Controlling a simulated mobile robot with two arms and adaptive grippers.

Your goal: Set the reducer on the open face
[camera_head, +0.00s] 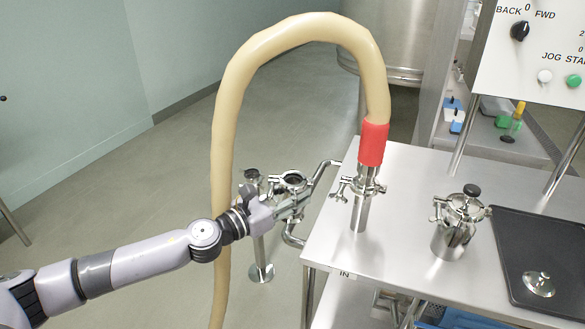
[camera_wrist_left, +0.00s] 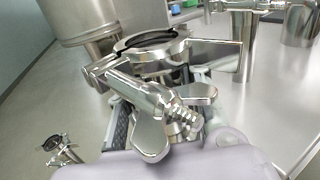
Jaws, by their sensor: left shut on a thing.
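A small flanged steel piece (camera_head: 538,284), which looks like the reducer, lies on the dark tray. My left gripper (camera_head: 288,197) is shut on a steel clamp (camera_head: 292,178), left of the table's near corner. In the left wrist view this clamp (camera_wrist_left: 150,98) has a wing nut in front and a round top opening with a dark rim. I cannot tell what sits inside or under its ring. The gripper's fingers are partly hidden by the clamp. The reducer is far right of this gripper. My right gripper does not show.
A tan hose (camera_head: 233,130) with a red cuff (camera_head: 373,144) arches down to a clamped steel pipe (camera_head: 360,212) on the table (camera_head: 400,240). A capped steel vessel (camera_head: 455,235) stands beside the black tray (camera_head: 510,255). A floor stand (camera_head: 260,272) is behind my left arm.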

